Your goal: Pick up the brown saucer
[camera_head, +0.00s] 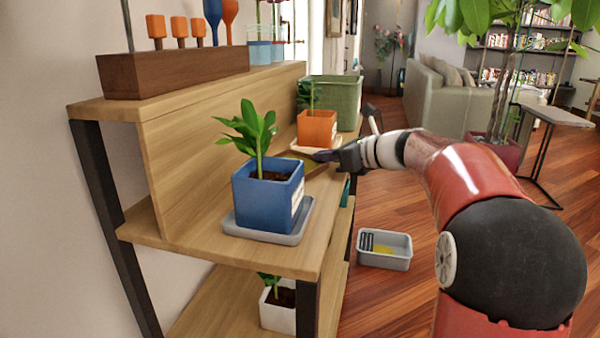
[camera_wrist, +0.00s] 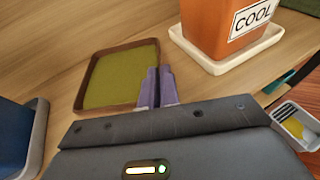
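The brown saucer (camera_wrist: 85,87) is a square, shallow tray with brown rims and an olive-green inside. In the wrist view it lies just ahead and left of my fingers. In the head view the saucer (camera_head: 312,168) shows partly between the blue pot and my gripper (camera_head: 335,157). In the wrist view my gripper (camera_wrist: 159,72) has its two purple fingers close together at the saucer's right rim, one over the inside and one outside. They look shut on that rim, whose gripped part is hidden by the fingers.
A blue pot (camera_head: 266,200) with a plant stands on a grey saucer (camera_head: 250,235) in front. An orange pot (camera_head: 317,128) on a white saucer (camera_wrist: 268,42) stands behind. A raised wooden back panel (camera_head: 215,145) borders the shelf. A grey bin (camera_head: 385,258) is on the floor.

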